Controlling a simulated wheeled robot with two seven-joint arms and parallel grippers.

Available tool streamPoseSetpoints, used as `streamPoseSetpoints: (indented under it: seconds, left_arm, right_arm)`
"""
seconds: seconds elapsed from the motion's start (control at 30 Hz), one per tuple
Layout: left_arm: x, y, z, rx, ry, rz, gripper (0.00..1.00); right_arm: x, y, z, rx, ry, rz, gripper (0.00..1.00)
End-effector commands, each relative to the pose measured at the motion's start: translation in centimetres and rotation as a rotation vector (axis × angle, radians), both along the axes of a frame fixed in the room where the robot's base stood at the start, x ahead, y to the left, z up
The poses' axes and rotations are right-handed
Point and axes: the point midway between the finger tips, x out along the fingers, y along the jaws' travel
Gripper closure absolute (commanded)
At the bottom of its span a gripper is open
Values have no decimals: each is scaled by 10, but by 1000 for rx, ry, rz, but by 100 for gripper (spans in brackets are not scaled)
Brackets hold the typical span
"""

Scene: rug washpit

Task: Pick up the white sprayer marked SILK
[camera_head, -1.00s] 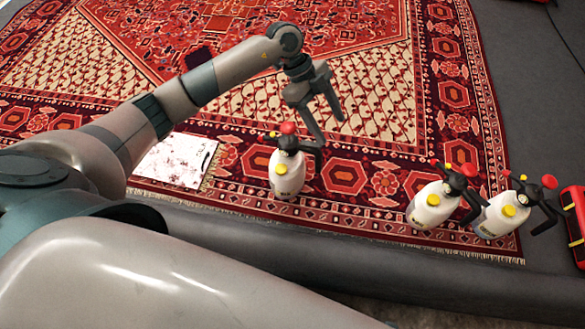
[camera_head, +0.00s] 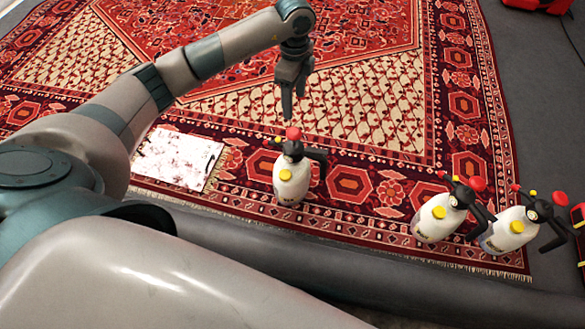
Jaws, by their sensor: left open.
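Three white sprayers with black heads, red knobs and yellow caps stand upright at the near edge of the rug. One (camera_head: 291,184) is in the middle of the head view; another sprayer (camera_head: 436,222) and a third sprayer (camera_head: 506,232) stand close together at the right. Their labels are too small to read, so I cannot tell which is marked SILK. My left gripper (camera_head: 288,112) is open and empty, pointing down. It appears just above the red knob of the middle sprayer; I see no contact. My right gripper is not in view.
The patterned red rug (camera_head: 370,100) covers most of the floor. A white stained sheet (camera_head: 178,158) lies left of the middle sprayer. A dark raised edge (camera_head: 330,255) runs along the front. A red case (camera_head: 579,225) is at the right edge.

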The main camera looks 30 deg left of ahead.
Motion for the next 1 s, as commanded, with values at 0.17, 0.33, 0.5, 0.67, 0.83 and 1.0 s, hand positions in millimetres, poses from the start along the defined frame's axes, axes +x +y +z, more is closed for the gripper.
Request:
streamPoseSetpoints:
  seconds: [0.17, 0.33, 0.5, 0.67, 0.83, 1.0]
  left_arm:
    - [-2, -1, -31, 0, 5, -1, 40]
    - [-2, -1, -61, 0, 4, -1, 40]
    - [-1, -1, -89, 0, 3, -1, 40]
    - [-1, -1, -102, -1, 1, -1, 40]
    - [-1, -1, -105, -1, 0, -2, 40]
    - [-1, -1, -105, -1, 0, -2, 40]
  right_arm:
    - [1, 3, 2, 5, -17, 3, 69]
    - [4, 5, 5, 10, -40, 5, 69]
    - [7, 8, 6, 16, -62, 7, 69]
    - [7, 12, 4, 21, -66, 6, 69]
    - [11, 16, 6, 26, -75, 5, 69]
    - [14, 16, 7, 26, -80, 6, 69]
